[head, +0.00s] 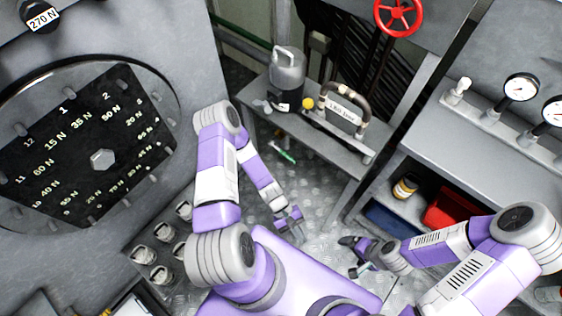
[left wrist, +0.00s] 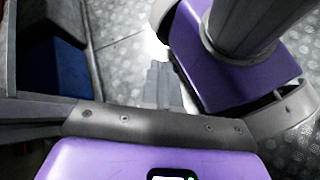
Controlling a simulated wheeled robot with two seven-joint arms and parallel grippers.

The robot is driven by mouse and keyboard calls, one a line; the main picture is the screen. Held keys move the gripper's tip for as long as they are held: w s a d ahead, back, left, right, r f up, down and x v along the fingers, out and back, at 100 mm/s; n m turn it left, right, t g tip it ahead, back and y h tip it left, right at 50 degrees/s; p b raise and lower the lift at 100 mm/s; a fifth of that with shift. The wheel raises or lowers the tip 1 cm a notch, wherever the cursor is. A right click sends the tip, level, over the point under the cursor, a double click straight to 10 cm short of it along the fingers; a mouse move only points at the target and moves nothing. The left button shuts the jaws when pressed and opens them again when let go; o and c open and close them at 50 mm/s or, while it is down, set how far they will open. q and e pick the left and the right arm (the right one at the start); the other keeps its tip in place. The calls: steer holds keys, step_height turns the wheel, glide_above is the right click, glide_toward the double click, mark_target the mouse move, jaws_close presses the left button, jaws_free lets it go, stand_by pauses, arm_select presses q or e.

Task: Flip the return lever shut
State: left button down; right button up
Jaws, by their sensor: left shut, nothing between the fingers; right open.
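I cannot single out the return lever for sure. A bent pipe handle (head: 345,100) with a white label stands on the grey bench at the upper middle, and a small yellow knob (head: 307,103) is beside it. A small green-and-white piece (head: 283,152) shows below the bench's front edge. My left gripper (head: 292,228) is shut and empty, low over the floor in front of that bench and apart from it. Its shut fingers also show in the left wrist view (left wrist: 160,85), over the floor beside my purple base. My right gripper (head: 349,258) is open and empty, near the base.
A grey canister (head: 287,72) stands on the bench (head: 335,150). A red valve wheel (head: 397,14) is at the top. Gauges (head: 521,87) and a shelf with a red bin (head: 448,208) are at right. A large round dial panel (head: 85,145) fills the left. Checker-plate floor (head: 320,205) lies clear between.

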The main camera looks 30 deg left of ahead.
arm_select(q)
steer(key=w+a+f+n+t+h+b, duration=0.2)
steer(key=w+a+n+t+h, duration=0.4)
steer(key=w+n+t, duration=0.55)
steer(key=a+f+n+t+y, duration=0.1)
steer(key=a+n+t+y, duration=1)
steer(key=a+t, duration=0.4)
steer(key=w+r+g, duration=0.1)
steer(key=w+r, duration=0.2)
steer(key=w, duration=0.5)
steer(key=shift+w+d+r+b, duration=0.25)
steer(key=shift+r+b, duration=0.1)
steer(key=shift+b, duration=0.1)
arm_select(e)
step_height(320, 180, down, 3)
steer(key=shift+f, duration=0.1)
arm_select(q)
steer(key=shift+s+m+g, duration=0.1)
steer(key=shift+m+g, duration=0.15)
